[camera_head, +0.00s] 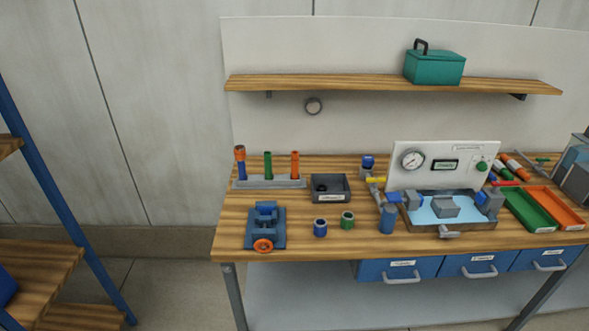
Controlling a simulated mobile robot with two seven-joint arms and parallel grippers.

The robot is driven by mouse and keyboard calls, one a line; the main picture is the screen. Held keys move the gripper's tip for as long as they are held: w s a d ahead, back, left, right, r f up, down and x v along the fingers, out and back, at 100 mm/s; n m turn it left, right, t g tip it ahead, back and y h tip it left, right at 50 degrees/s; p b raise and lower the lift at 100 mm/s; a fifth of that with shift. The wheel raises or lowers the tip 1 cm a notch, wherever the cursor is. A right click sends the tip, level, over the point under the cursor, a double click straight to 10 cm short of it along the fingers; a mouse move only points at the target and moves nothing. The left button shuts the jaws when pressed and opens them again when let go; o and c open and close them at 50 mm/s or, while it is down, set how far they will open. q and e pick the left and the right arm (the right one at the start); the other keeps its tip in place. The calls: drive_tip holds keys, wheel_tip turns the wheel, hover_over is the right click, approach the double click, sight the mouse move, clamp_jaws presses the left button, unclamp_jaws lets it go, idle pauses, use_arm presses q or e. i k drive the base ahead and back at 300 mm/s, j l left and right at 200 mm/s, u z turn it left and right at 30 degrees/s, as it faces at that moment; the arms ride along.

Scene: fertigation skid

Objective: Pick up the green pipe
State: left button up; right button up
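A thin green pipe (268,165) stands upright in a grey rack (270,184) at the back left of the workbench. In the rack it stands between a blue pipe with an orange-brown top (240,162) and an orange pipe (295,164). A short green cylinder (347,220) also stands on the bench front, next to a short blue one (320,227). Neither of my grippers shows in this view.
A blue vise (265,226) with an orange handwheel stands in front of the rack. A grey box (331,188) is right of the rack. A gauge panel and water basin (447,208) fill the right middle. A shelf (330,83) hangs above. Green and orange trays lie far right.

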sight(267, 155)
drive_tip(key=i+u, duration=0.35)
drive_tip(key=i+l+u, duration=0.2)
drive_tip(key=i+u, duration=0.15)
drive_tip(key=i+l+u, duration=0.35)
drive_tip(key=j, duration=0.1)
